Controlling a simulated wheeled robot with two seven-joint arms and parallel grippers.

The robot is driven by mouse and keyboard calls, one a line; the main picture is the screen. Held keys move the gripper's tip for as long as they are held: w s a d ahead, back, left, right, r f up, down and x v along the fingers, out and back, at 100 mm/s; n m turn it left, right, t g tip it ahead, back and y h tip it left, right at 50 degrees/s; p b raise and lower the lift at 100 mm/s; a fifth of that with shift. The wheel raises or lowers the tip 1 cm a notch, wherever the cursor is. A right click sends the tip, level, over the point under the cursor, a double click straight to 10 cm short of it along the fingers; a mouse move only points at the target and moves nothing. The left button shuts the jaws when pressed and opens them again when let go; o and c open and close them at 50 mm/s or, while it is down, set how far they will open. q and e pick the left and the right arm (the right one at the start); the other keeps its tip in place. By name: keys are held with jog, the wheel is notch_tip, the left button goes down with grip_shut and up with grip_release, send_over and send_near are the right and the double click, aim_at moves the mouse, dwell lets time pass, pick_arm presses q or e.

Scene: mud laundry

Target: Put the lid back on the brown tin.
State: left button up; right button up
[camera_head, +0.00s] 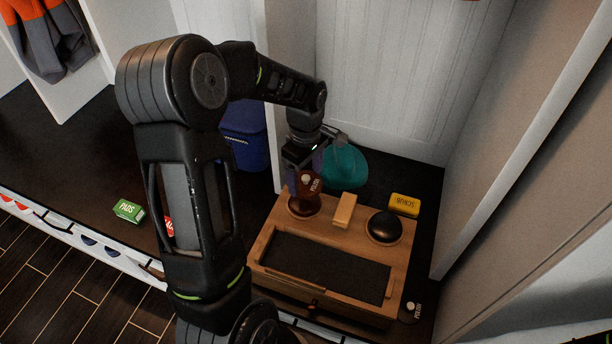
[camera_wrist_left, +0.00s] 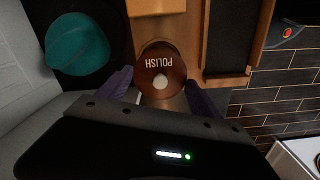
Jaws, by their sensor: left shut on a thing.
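The brown lid (camera_head: 309,180), marked POLISH and with a pale round knob, is held by my left gripper (camera_head: 304,172). The lid also shows in the left wrist view (camera_wrist_left: 161,66), between the two fingers of the gripper (camera_wrist_left: 160,92). The brown tin (camera_head: 303,207) sits at the back left of a wooden box (camera_head: 400,256), just below the lid in the head view. I cannot tell whether lid and tin touch. In the wrist view the lid hides the tin. My right gripper is not in view.
A dark dome (camera_head: 384,227) and a pale wooden block (camera_head: 344,210) are on the box. A black POLISH lid (camera_head: 411,311) lies off its front right corner. A yellow pack (camera_head: 405,204) and teal object (camera_head: 344,168) stand behind. A green pack (camera_head: 129,211) lies left.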

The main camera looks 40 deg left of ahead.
aim_at(305, 200)
pick_arm(q)
jog(key=shift+s+a, duration=0.1)
jog(key=shift+s, duration=0.05)
jog(key=shift+f, duration=0.2)
jog(key=shift+f+b, duration=2.4)
jog(key=shift+f, duration=0.65)
jog(key=shift+f, duration=0.15)
jog(key=o, duration=1.4)
